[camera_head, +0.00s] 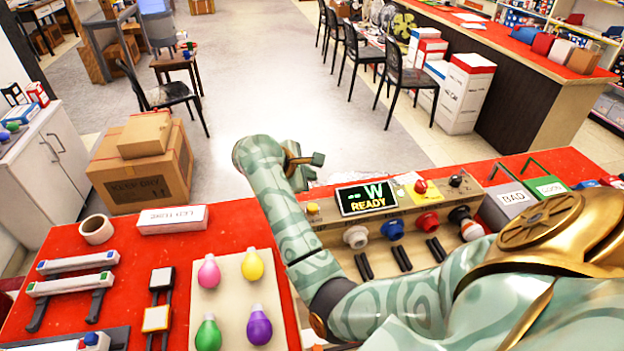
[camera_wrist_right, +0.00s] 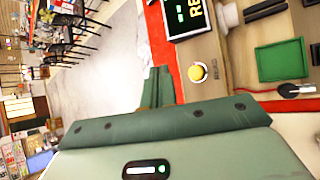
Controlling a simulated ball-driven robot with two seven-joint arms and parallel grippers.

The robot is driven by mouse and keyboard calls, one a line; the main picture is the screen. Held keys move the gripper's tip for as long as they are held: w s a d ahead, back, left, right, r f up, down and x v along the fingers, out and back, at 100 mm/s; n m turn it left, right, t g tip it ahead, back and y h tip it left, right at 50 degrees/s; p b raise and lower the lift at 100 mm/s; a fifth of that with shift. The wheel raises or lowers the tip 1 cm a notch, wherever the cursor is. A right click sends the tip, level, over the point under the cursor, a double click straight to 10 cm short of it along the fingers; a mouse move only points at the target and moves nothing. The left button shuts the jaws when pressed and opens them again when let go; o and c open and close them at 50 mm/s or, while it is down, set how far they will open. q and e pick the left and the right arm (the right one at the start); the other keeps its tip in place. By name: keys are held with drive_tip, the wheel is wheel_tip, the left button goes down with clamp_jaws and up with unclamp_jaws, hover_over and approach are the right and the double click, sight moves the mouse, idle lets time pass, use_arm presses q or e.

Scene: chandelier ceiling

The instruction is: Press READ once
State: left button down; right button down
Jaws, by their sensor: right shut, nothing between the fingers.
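A tester panel (camera_head: 335,237) stands at the back of the red bench, with a dark display (camera_head: 366,198) reading "-- W READY". A yellow round button (camera_head: 313,208) sits at its left end, left of the display; it also shows in the right wrist view (camera_wrist_right: 197,72). My right gripper (camera_head: 317,159) is shut and empty, above and behind the panel's left end. In the wrist view its green fingertips (camera_wrist_right: 158,76) are left of the yellow button, apart from it. My left gripper is not in view.
A red button on a yellow plate (camera_head: 421,187), a black knob (camera_head: 456,181) and several coloured sockets (camera_head: 391,230) are on the panel. Bulbs stand on a pale board (camera_head: 231,290) at front left. Grey BAD (camera_head: 513,198) and green GOOD (camera_head: 550,187) bins are at right.

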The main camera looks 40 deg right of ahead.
sight(309, 209)
wheel_tip(309, 209, down, 7)
drive_tip(key=b, duration=0.4)
drive_tip(key=shift+f+b, duration=0.15)
drive_tip(key=shift+b, duration=0.15)
drive_tip(key=shift+f, duration=0.2)
drive_tip(key=shift+r, duration=0.1)
idle(0.4)
drive_tip(key=shift+b, duration=0.3)
idle(0.6)
drive_tip(key=shift+f+b, duration=0.45)
drive_tip(key=shift+f+b, duration=0.4)
drive_tip(key=shift+b, duration=0.1)
idle(0.6)
drive_tip(key=shift+r, duration=0.15)
drive_tip(key=shift+r+p, duration=0.45)
drive_tip(key=shift+r, duration=0.3)
